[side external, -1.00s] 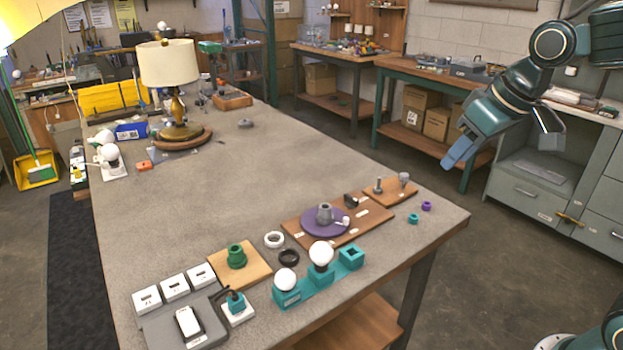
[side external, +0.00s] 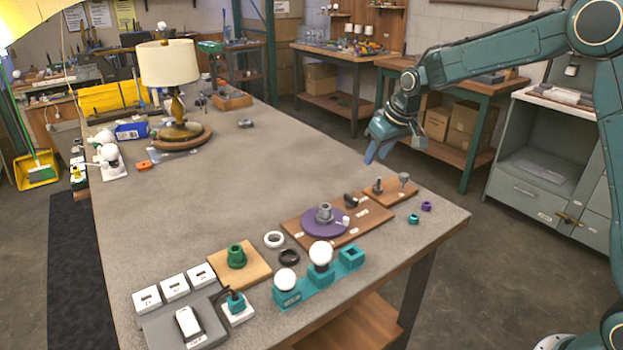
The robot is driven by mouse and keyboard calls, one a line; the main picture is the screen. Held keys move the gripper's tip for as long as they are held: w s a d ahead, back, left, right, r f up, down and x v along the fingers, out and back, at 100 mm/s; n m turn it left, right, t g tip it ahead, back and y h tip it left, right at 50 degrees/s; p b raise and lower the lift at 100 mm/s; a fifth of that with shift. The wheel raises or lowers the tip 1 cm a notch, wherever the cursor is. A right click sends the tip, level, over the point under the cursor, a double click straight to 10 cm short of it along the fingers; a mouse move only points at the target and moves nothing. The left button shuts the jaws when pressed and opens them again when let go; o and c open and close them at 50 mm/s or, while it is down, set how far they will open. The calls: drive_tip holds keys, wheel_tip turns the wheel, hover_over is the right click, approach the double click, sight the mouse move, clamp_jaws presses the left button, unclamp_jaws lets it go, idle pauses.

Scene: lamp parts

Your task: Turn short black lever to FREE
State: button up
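The short black lever (side external: 350,200) is a small dark part on the wooden board (side external: 372,217), just right of the purple disc (side external: 322,224) that carries a grey fitting (side external: 324,213). Small white labels lie on the board, but their text is too small to read. My gripper (side external: 374,153) has blue fingers pointing down. It is above and a little right of the lever in the picture, well clear of it and touching nothing. Whether its fingers are apart is not clear.
A smaller board (side external: 390,192) with two upright metal parts stands right of the lever. A teal stand (side external: 320,278) with white bulbs is in front. A teal ring (side external: 413,219) and a purple ring (side external: 426,206) lie at right. The table's middle is mostly clear.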

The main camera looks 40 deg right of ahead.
sight(351, 197)
drive_tip(key=w+d+f, duration=0.1)
drive_tip(key=w+f, duration=0.2)
drive_tip(key=f, duration=0.1)
drive_tip(key=shift+w+d+f, duration=0.25)
drive_tip(key=shift+w+f, duration=0.05)
drive_tip(key=shift+w, duration=0.05)
drive_tip(key=shift+f, duration=0.1)
drive_tip(key=shift+x, duration=6.75)
clamp_jaws()
